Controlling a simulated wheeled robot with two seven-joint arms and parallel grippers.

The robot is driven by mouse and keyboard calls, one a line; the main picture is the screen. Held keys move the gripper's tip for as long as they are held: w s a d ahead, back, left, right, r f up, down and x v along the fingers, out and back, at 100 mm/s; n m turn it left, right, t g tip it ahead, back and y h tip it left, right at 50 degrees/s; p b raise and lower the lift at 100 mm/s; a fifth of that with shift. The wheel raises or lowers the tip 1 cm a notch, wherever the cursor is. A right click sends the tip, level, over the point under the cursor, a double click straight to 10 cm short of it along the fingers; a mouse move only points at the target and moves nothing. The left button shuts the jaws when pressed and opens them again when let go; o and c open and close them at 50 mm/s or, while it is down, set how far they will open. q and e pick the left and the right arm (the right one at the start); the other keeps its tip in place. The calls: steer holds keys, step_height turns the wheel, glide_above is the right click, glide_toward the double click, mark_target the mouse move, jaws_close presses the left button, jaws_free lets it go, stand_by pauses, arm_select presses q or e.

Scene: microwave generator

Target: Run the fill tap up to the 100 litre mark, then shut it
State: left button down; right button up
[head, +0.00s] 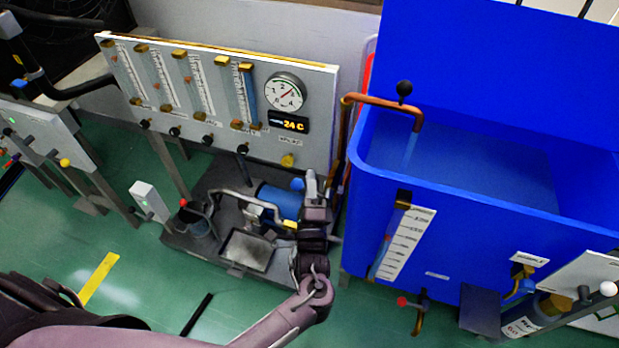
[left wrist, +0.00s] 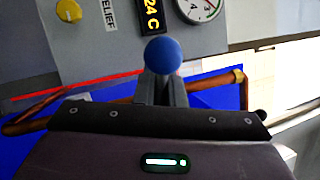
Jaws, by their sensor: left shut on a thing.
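The big blue tank (head: 450,245) stands at the right. A copper fill pipe (head: 375,101) bends over its rim, with a black ball knob (head: 404,88) above the spout. A pale blue stream seems to fall from the spout. The scale (head: 405,245) on the tank's front has a sight tube beside it; its level and figures are too small to read. My left gripper (head: 311,180) is shut on a blue ball-ended lever (head: 298,184), left of the tank below the panel. The blue ball (left wrist: 163,55) also shows at the finger tips in the left wrist view.
A white gauge panel (head: 215,95) with a round dial (head: 286,92) and a 24 C display stands behind. A dark skid with a blue motor (head: 279,201) sits below it. A red-knobbed drain valve (head: 402,301) sticks out at the tank's front.

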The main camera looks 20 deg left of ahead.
arm_select(q)
steer(key=shift+m, duration=0.3)
steer(key=c, duration=1.5)
jaws_free()
steer(key=v, duration=0.7)
steer(key=shift+s, duration=0.4)
steer(key=shift+d, duration=0.1)
